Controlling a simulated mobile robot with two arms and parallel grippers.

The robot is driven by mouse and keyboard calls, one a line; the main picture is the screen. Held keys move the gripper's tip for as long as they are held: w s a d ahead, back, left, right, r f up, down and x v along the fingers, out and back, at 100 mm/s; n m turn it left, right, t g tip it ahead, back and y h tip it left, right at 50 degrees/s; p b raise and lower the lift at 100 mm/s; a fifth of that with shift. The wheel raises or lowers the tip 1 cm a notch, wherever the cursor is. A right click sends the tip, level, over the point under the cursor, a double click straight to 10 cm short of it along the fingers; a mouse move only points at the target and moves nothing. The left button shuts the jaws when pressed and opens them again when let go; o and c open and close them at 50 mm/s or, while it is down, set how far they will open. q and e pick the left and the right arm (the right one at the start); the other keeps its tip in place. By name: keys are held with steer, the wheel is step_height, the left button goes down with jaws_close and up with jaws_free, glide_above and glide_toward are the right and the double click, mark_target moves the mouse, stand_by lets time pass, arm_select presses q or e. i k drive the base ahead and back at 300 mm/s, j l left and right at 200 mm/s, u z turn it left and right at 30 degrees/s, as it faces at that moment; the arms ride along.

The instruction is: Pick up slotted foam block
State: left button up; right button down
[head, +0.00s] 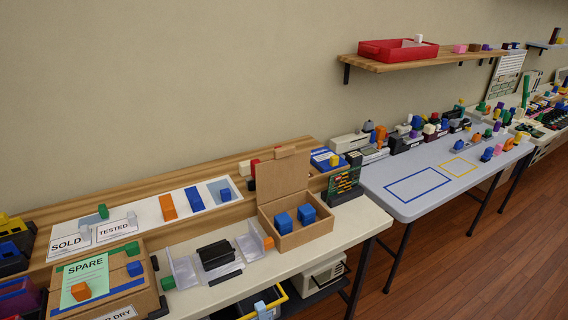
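A black block with a grooved top (215,254) sits on the pale table between clear upright stands; it looks like the slotted foam block, though its slots are too small to make out surely. A thin black strip (226,276) lies just in front of it. Neither of my grippers shows in the head view, and nothing touches the block.
An open cardboard box (296,236) with blue blocks stands right of the block. Clear stands (249,245) flank it. A cardboard tray with a green SPARE card (85,278) is at left. A grey folding table (385,200) extends right.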

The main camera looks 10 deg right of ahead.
mark_target(283, 222)
steer(key=i+j, duration=0.15)
steer(key=j, duration=0.25)
steer(key=i+j, duration=0.15)
steer(key=j, duration=0.25)
steer(key=i+j+z, duration=0.1)
steer(key=j, duration=0.3)
